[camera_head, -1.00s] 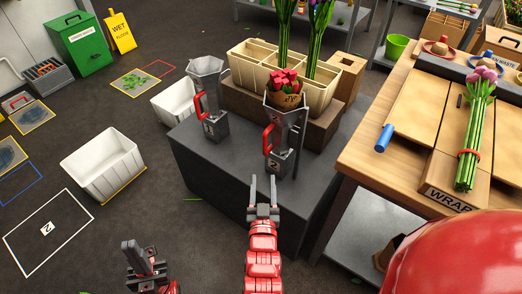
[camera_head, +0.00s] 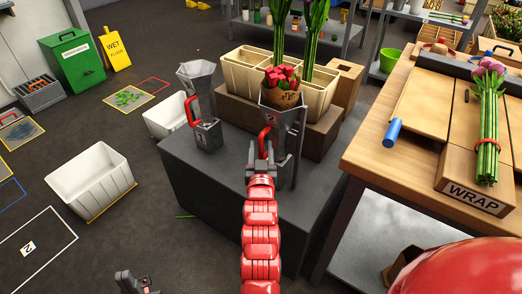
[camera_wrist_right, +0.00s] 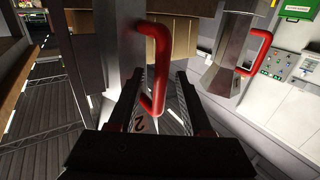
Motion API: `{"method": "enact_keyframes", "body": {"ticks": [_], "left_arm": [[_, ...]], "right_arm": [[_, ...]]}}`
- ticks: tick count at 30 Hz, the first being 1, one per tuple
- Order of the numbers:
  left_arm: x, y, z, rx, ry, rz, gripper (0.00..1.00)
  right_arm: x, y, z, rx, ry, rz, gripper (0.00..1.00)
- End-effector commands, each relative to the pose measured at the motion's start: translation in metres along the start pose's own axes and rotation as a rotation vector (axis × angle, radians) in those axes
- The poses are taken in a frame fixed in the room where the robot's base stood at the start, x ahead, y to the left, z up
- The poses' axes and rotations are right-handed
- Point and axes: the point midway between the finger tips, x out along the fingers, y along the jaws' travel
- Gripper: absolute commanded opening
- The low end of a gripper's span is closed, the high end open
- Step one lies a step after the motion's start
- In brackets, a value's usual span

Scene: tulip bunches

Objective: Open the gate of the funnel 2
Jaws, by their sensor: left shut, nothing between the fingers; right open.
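Two grey metal funnels stand on the dark grey block. The right-hand funnel (camera_head: 285,122) has a red gate handle (camera_head: 263,143) and holds a wrapped bunch of red tulips (camera_head: 281,84). My right gripper (camera_head: 260,158) is open at this handle. In the right wrist view, the handle (camera_wrist_right: 156,65) hangs between my open right fingers (camera_wrist_right: 156,100), which are not closed on it; a "2" shows just below. The left-hand funnel (camera_head: 202,95) also has a red handle (camera_head: 190,111). My left gripper (camera_head: 124,279) is shut and empty at the bottom edge, partly cut off.
The dark grey block (camera_head: 190,170) carries the funnels. Planters (camera_head: 240,72) with tall tulips stand behind. The wooden wrap table (camera_head: 375,165) is close on the right, with a purple tulip bunch (camera_head: 487,130). A white bin (camera_head: 95,180) stands on the floor at left.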

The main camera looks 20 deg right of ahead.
Motion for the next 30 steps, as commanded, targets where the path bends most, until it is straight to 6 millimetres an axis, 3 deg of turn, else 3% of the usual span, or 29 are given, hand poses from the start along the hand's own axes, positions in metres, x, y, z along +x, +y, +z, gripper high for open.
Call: {"method": "enact_keyframes", "body": {"ticks": [10, 18, 30], "left_arm": [[-0.0007, 0.0000, 0.0000, 0.000, 0.000, 0.000, 0.00], [-0.0007, 0.0000, 0.0001, 0.000, 0.000, 0.000, 0.00], [-0.0007, 0.0000, 0.0001, 0.000, 0.000, 0.000, 0.00]], "right_arm": [[0.0039, -0.0001, -0.0003, 0.000, 0.001, -0.001, 0.48], [0.0037, -0.0002, -0.0001, -0.001, 0.001, -0.001, 0.00], [0.0036, -0.0002, 0.0001, -0.001, 0.000, -0.001, 0.00]]}}
